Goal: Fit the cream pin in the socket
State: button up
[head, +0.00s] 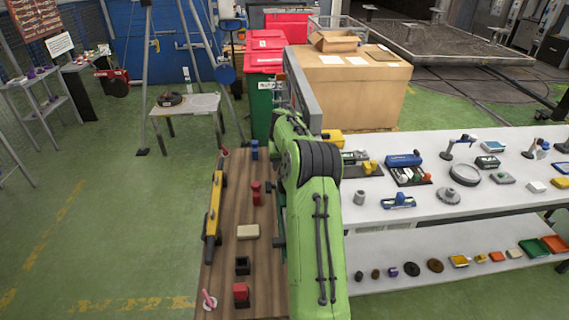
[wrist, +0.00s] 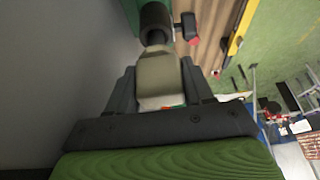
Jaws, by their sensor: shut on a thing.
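The cream pin (wrist: 158,75) is between the two dark fingers of my gripper (wrist: 157,92) in the wrist view. My gripper is shut on it. A dark round part (wrist: 155,20) lies just beyond the pin; I cannot tell whether it belongs to the pin or to something behind it. In the head view my green arm hides most of my gripper. A cream block (head: 248,231) shows left of the arm; I cannot tell whether it is the held pin. A black, hollow-looking socket (head: 242,266) stands on the wooden board in front of it.
The wooden bench (head: 227,255) also bears a yellow bar (head: 213,210), a red piece (head: 256,192), a red block (head: 240,292), a pink piece (head: 208,299) and a blue piece (head: 255,150). A white table (head: 430,215) with many parts stands right of my arm. Green floor is open at left.

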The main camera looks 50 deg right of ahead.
jog(key=shift+f+b, duration=1.1)
jog(key=shift+f, duration=0.4)
jog(key=o, duration=1.4)
jog(key=shift+c, duration=0.2)
jog(key=v, duration=0.7)
jog(key=shift+r, duration=0.2)
jog(key=shift+s+a, duration=0.1)
